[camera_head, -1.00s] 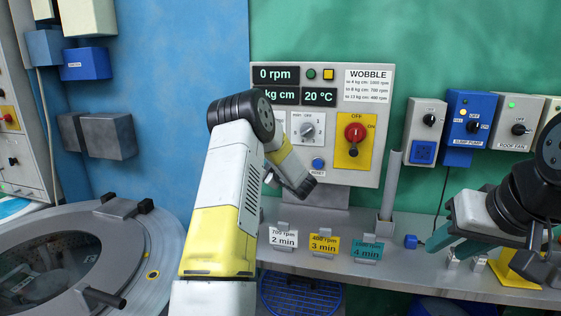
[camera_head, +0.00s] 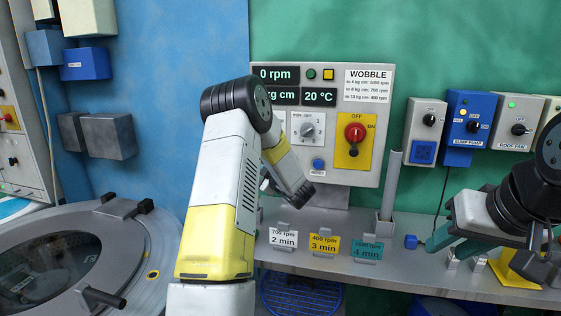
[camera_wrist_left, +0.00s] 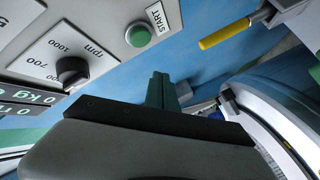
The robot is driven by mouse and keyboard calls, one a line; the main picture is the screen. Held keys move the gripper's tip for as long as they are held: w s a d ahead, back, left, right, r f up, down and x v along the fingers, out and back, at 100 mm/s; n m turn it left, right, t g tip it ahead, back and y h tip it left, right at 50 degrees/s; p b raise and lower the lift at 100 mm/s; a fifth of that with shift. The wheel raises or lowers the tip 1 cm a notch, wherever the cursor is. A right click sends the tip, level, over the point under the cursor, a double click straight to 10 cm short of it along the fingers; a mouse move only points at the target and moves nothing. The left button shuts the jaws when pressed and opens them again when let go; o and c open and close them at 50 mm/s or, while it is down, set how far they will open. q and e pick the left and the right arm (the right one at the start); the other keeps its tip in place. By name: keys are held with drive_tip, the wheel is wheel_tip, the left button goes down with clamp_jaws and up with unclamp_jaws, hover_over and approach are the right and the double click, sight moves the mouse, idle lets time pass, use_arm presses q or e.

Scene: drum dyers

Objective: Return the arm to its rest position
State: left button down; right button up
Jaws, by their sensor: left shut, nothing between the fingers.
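My left arm (camera_head: 215,195) rises through the middle of the head view, its white and yellow links bent at a black elbow joint. It stands in front of the left part of the grey control panel. Its gripper is hidden in the head view. In the left wrist view, the green fingers of my left gripper (camera_wrist_left: 161,92) are together with nothing between them, apart from the panel. My right gripper (camera_head: 449,238), with teal fingers, is at the right above the grey shelf; its finger gap is not clear.
The control panel (camera_head: 382,82) reads 0 rpm and 20 °C and has a red knob (camera_head: 354,132). Its green START button (camera_wrist_left: 139,36) shows in the left wrist view. Small cards (camera_head: 324,244) stand on the shelf (camera_head: 415,274). A round drum lid (camera_head: 150,240) is at lower left.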

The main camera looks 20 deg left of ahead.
use_arm(q)
drive_tip(key=d+r+m+t+h, duration=0.3)
drive_tip(key=d+r+m+h, duration=0.25)
drive_tip(key=d+r, duration=0.3)
drive_tip(key=s+d+r+m+h, duration=0.7)
drive_tip(key=s+d+h, duration=0.1)
drive_tip(key=s+d, duration=0.2)
drive_tip(key=s+f+m+g, duration=0.2)
drive_tip(key=s, duration=0.8)
drive_tip(key=s+d+f+m+g+h, duration=0.1)
drive_tip(key=s+f+m+g, duration=0.1)
drive_tip(key=s, duration=0.8)
drive_tip(key=s+d+f+m+g, duration=0.1)
drive_tip(key=s+f+m+g, duration=0.1)
drive_tip(key=s, duration=0.9)
drive_tip(key=shift+d+m+g+h, duration=0.25)
drive_tip(key=shift+m+g+h, duration=0.1)
drive_tip(key=shift+m+g, duration=0.6)
drive_tip(key=shift+r, duration=0.1)
